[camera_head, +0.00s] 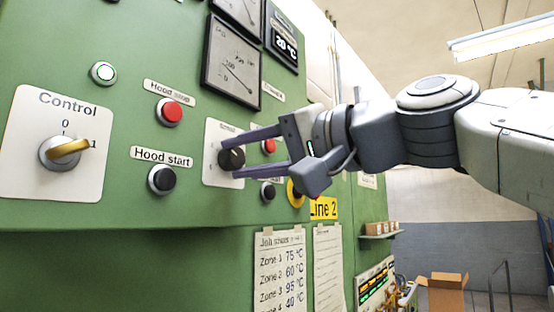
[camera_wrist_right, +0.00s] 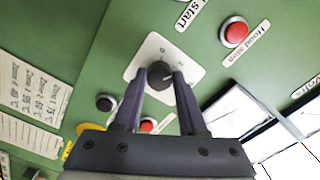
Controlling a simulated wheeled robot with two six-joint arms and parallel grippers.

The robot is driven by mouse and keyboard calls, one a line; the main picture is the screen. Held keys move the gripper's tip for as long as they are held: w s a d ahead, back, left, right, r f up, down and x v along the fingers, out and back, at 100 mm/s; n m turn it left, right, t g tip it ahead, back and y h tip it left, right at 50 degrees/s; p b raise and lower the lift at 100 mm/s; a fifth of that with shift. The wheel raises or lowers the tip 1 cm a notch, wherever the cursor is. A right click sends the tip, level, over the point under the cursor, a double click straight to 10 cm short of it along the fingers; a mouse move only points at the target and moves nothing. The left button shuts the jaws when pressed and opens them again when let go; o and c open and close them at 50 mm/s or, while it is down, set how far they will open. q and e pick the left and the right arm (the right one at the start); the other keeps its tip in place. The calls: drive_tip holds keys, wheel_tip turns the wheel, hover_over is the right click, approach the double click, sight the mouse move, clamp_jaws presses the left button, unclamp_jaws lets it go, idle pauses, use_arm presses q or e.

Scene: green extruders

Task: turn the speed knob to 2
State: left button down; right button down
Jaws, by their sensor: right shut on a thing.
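The speed knob (camera_head: 231,158) is a round black knob on a white plate (camera_head: 212,170) on the green panel. In the right wrist view the knob (camera_wrist_right: 159,75) sits between my fingertips, with small numerals on the plate around it. Its exact pointer setting is too small to tell. My right gripper (camera_head: 229,160) comes in from the right, its two long purple-grey fingers on either side of the knob. It also shows in the right wrist view (camera_wrist_right: 160,80), shut on the knob. My left gripper is not in view.
A Control switch (camera_head: 62,153) with a yellow handle is at the left. Red button (camera_head: 171,112) and black Hood start button (camera_head: 162,179) are left of the knob. Another red button (camera_head: 269,147) and a black button (camera_head: 267,191) lie close behind my fingers. Gauges (camera_head: 231,70) hang above.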

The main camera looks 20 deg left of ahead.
idle(0.4)
drive_tip(key=shift+c, duration=2.3)
unclamp_jaws()
drive_tip(key=b+v, duration=0.4)
drive_tip(key=v, duration=0.6)
drive_tip(key=shift+d, duration=0.3)
drive_tip(key=shift+s, duration=0.1)
